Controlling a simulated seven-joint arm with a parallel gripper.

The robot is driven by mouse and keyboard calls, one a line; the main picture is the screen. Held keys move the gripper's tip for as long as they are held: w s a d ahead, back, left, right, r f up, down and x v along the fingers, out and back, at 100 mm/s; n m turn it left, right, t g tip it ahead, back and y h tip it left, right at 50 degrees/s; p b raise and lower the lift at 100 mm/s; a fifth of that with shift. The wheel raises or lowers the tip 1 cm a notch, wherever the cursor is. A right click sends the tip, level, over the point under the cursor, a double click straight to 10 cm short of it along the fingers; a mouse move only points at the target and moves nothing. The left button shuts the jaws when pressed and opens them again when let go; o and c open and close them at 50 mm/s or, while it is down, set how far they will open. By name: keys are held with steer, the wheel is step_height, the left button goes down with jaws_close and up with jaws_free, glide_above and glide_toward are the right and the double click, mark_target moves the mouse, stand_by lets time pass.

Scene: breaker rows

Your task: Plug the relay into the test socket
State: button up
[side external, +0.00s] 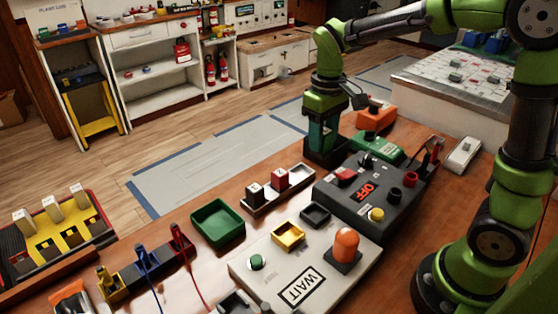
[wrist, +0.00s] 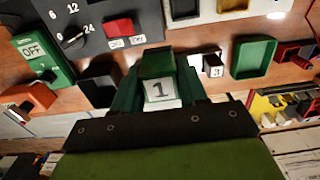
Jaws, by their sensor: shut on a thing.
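My gripper (wrist: 160,92) is shut on a relay (wrist: 160,90) with a green top and a white face marked 1. In the side external view my gripper (side external: 322,142) hangs low over the back of the bench, at the far end of the relay rack (side external: 262,203); the relay is hard to make out there. The rack holds a black relay (side external: 255,192) and a red relay (side external: 279,179). A black box (wrist: 100,85) lies just left of the held relay in the wrist view. I cannot tell whether it is the test socket, or whether the relay touches anything below.
A dark panel marked OFF (side external: 345,200) stands close beside my gripper. A green box (side external: 378,148) and an orange box (side external: 377,117) sit behind it. A green tray (side external: 217,222) and a grey WAIT panel (side external: 265,270) are nearer the front.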

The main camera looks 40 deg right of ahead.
stand_by(0.3)
steer(key=s+a+f, duration=0.1)
steer(key=f, duration=0.1)
steer(key=s+a+f, duration=0.2)
steer(key=f, duration=0.1)
steer(key=s+a+f, duration=0.1)
steer(key=a+f, duration=0.1)
steer(key=f, duration=0.1)
steer(key=shift+s+a+f, duration=0.15)
steer(key=shift+a+f, duration=0.05)
steer(key=shift+a, duration=0.05)
steer(key=shift+f, duration=2.15)
steer(key=shift+f, duration=0.15)
steer(key=o, duration=1.1)
